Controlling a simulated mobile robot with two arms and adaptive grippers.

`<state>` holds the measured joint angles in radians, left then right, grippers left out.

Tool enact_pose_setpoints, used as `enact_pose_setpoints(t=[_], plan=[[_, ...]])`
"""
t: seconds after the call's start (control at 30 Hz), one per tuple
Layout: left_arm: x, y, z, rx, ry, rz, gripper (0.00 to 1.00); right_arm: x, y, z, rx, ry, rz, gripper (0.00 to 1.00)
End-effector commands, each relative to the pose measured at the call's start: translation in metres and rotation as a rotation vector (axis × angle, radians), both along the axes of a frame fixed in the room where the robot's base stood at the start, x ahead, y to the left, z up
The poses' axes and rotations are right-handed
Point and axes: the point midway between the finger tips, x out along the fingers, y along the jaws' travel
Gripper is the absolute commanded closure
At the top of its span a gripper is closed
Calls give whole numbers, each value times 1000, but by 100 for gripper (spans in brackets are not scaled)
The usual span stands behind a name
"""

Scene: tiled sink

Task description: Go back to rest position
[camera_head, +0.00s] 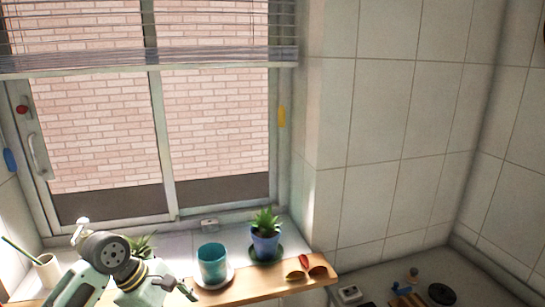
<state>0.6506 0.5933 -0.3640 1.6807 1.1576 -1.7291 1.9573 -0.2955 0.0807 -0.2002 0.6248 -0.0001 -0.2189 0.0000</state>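My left arm comes in at the lower left, in front of the window sill. What looks like the dark tip of my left gripper (186,291) is near the wooden board's left part, close to the teal cup. Its fingers are too small and cut off to tell whether they are open or shut. I see nothing clearly held in it. My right arm and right gripper are not in view.
A teal cup (212,264) on a pale saucer and a blue potted plant (266,238) stand by the wooden board (255,288). Another plant (142,245) and a white cup (47,270) are left. A tiled counter (375,280) holds small items at lower right.

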Motion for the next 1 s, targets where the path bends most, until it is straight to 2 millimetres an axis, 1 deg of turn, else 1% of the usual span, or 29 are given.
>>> enact_pose_setpoints(t=[0.03, 0.17, 0.2, 0.27, 0.3, 0.37, 0.4, 0.47, 0.5, 0.6, 0.7, 0.8, 1.0], plan=[[-9, -7, -15, 15, -21, -55, 23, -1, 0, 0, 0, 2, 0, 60], [-33, -22, -52, 72, -110, -230, 23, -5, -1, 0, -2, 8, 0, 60], [-43, -27, -65, 93, -144, -296, 23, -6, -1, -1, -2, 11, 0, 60], [-61, -35, -85, 129, -204, -408, 23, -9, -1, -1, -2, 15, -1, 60], [-74, -39, -97, 156, -245, -483, 23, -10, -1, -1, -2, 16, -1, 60], [-93, -45, -113, 196, -307, -594, 23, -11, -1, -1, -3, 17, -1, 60], [-107, -47, -122, 225, -344, -666, 23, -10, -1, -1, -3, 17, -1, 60], [-126, -49, -133, 271, -398, -771, 23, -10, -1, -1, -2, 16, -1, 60], [-140, -50, -139, 304, -431, -838, 23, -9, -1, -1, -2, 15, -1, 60], [-171, -46, -149, 387, -493, -992, 23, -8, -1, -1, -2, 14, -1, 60], [-196, -38, -153, 465, -526, -1113, 23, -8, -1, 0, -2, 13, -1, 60], [-216, -29, -154, 524, -538, -1211, 23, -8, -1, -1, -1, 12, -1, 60], [-249, -11, -152, 622, -530, -1367, 23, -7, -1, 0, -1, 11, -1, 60]])
